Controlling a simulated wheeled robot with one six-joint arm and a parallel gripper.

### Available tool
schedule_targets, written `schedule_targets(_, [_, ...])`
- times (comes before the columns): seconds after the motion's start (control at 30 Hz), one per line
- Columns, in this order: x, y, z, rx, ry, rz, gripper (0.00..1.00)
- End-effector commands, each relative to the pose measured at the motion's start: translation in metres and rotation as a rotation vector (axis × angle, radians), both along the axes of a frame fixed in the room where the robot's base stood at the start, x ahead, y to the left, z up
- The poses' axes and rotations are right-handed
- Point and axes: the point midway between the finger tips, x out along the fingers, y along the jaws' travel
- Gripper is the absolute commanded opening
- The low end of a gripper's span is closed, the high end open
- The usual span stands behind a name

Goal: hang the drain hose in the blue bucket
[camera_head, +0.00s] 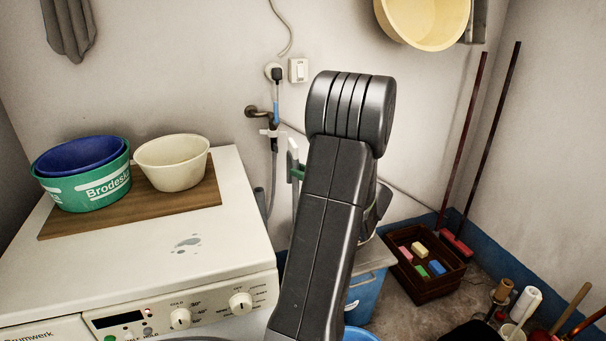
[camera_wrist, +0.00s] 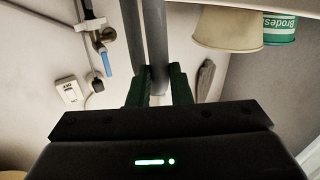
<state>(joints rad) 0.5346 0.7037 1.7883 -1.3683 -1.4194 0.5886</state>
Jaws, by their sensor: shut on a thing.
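The grey drain hose (camera_wrist: 156,45) runs between the two green fingers of my gripper (camera_wrist: 160,88) in the wrist view. The gripper is shut on it. In the head view a pale upper part of the hose (camera_head: 293,153) shows beside a green fingertip (camera_head: 297,174), near the wall right of the washing machine. My arm hides most of the gripper and the hose there. A bright blue rim (camera_head: 361,334), likely the blue bucket, shows at the bottom edge, right of my arm and mostly cut off. Its inside is hidden.
The washing machine (camera_head: 120,275) carries a board with a green basin (camera_head: 95,190), a blue basin and a cream basin (camera_head: 172,163). A wall tap (camera_head: 262,113) is behind.

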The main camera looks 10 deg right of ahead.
Motion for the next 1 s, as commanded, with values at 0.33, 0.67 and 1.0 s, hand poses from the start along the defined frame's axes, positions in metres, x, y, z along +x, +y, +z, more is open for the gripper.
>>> schedule_targets(0.33, [0.000,0.000,0.028,0.000,0.000,0.000,0.00])
schedule_targets(0.67, [0.000,0.000,0.048,0.000,0.000,0.000,0.00])
schedule_targets(1.0, [0.001,-0.001,0.048,0.000,0.000,-0.001,0.00])
